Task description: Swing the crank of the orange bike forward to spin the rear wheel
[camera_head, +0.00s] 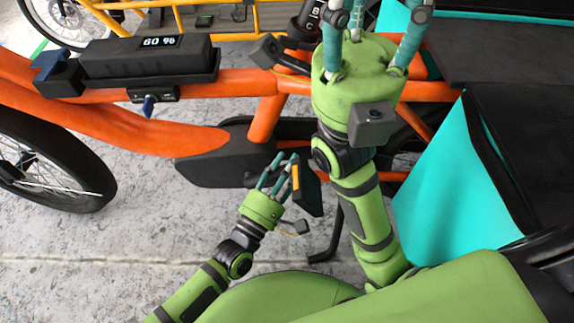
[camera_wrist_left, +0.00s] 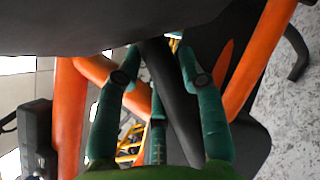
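The orange bike (camera_head: 110,115) stands across the head view, its crank housing (camera_head: 225,160) low in the middle. A black pedal with an orange strip (camera_head: 308,190) sits right of the housing. My left gripper (camera_head: 287,165), with teal fingers, is at the pedal's left side. In the left wrist view its fingers (camera_wrist_left: 158,75) are spread apart, with a black bar (camera_wrist_left: 172,100), likely the crank, between them. I cannot tell if they touch it. My right gripper (camera_head: 372,30) is large and near the camera, fingers spread upward and tips cut off. The rear wheel is mostly hidden.
A black battery pack (camera_head: 150,58) sits on the orange frame. A front wheel (camera_head: 50,165) is at left. A turquoise and black cargo box (camera_head: 440,185) stands at right. A yellow bike (camera_head: 265,18) is behind. Grey floor (camera_head: 120,255) is open below.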

